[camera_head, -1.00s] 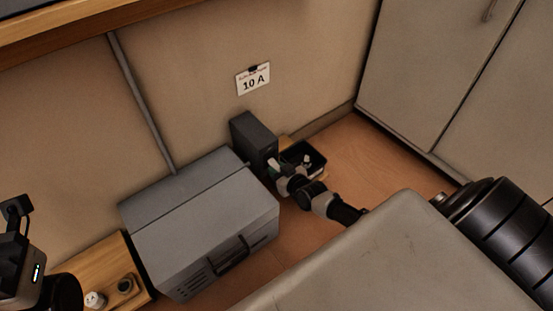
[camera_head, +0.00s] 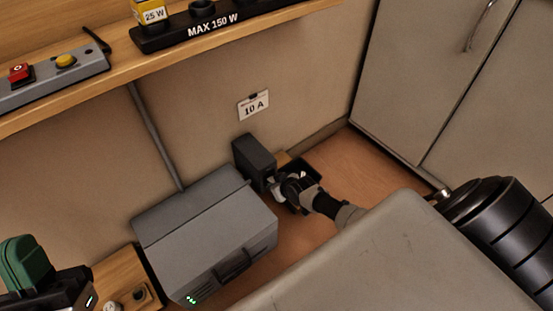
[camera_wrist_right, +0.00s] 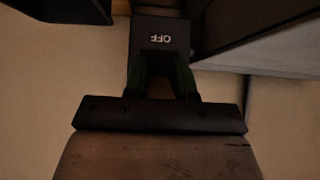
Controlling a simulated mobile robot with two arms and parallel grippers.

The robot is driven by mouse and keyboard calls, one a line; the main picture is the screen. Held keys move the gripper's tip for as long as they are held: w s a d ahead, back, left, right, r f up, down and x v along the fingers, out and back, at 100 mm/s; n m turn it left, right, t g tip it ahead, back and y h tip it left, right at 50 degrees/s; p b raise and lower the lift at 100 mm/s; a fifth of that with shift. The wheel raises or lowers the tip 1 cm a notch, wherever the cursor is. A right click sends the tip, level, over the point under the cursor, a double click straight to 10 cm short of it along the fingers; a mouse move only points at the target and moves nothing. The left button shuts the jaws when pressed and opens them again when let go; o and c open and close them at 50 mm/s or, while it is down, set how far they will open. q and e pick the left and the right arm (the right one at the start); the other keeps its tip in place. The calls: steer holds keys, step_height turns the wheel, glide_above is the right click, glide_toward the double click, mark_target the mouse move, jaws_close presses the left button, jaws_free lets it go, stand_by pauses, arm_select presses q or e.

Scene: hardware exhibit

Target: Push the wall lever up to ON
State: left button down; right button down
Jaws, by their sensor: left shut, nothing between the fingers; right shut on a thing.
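The dark switch box (camera_head: 254,160) is on the lower wall, to the right of the grey cabinet. In the right wrist view its face (camera_wrist_right: 160,38) carries the word OFF, upside down in that picture. My right gripper (camera_head: 276,183) is at the front of this box. Its dark green fingers (camera_wrist_right: 162,78) are shut on the wall lever just by the OFF label. The fingers hide the lever, so its exact angle cannot be seen. My left gripper (camera_head: 24,262) is shut and empty at the lower left, far from the box.
The grey cabinet (camera_head: 205,225) shows small green lights. A 10 A sign (camera_head: 254,105) hangs above the switch box. A wooden shelf (camera_head: 110,75) with a button panel (camera_head: 50,80) runs above.

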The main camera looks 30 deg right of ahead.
steer(key=shift+w+r+g+p, duration=0.1)
steer(key=shift+r+g+p, duration=0.45)
steer(key=shift+g+p, duration=0.6)
arm_select(q)
steer(key=w+f+g+y, duration=0.3)
steer(key=w+f+g, duration=0.1)
steer(key=f+g, duration=0.4)
steer(key=shift+w+a+f+g+p, duration=0.15)
steer(key=shift+w+g+p, duration=0.15)
steer(key=shift+w, duration=0.05)
arm_select(e)
steer(key=shift+g, duration=0.55)
steer(key=c, duration=0.9)
jaws_free()
steer(key=shift+r, duration=0.15)
